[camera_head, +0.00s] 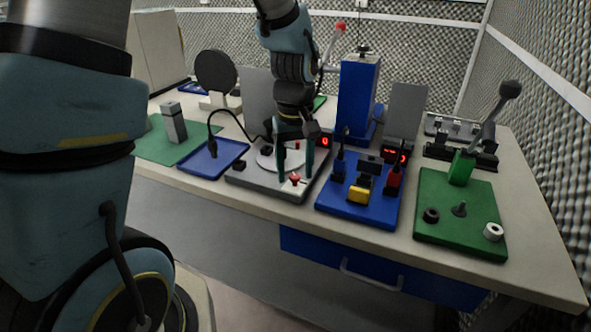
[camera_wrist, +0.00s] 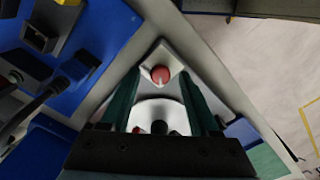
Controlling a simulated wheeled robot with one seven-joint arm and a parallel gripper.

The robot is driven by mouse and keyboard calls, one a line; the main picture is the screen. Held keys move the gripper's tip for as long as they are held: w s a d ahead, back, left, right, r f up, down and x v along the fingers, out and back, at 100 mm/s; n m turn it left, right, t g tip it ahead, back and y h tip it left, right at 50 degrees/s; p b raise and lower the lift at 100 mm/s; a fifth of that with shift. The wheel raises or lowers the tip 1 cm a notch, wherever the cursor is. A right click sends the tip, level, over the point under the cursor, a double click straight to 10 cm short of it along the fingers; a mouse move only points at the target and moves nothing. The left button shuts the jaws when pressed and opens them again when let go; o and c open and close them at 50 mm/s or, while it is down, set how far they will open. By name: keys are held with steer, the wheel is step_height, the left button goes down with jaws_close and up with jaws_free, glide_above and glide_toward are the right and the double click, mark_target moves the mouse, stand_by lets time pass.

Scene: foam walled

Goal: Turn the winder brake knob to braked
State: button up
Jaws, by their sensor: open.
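The winder (camera_head: 262,180) is a grey base with a pale round disc (camera_head: 266,158) in the middle of the table. At its front corner a red knob (camera_head: 294,179) sits on a white square plate. In the wrist view the red knob (camera_wrist: 160,74) shows a pale pointer line, and it lies between the lines of the two green fingers. My gripper (camera_head: 295,172) is open and points down over the front of the winder. In the wrist view my gripper (camera_wrist: 159,82) has nothing between its fingers that I can see held. Contact with the knob cannot be told.
A blue board (camera_head: 335,204) with plugs and a yellow block stands right of the winder. A green board (camera_head: 460,235) with a lever is farther right. A blue tray (camera_head: 213,158) with a cable lies left. A blue column (camera_head: 357,95) stands behind.

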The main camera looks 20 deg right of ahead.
steer(key=shift+f, duration=0.45)
steer(key=shift+c, duration=0.2)
jaws_close()
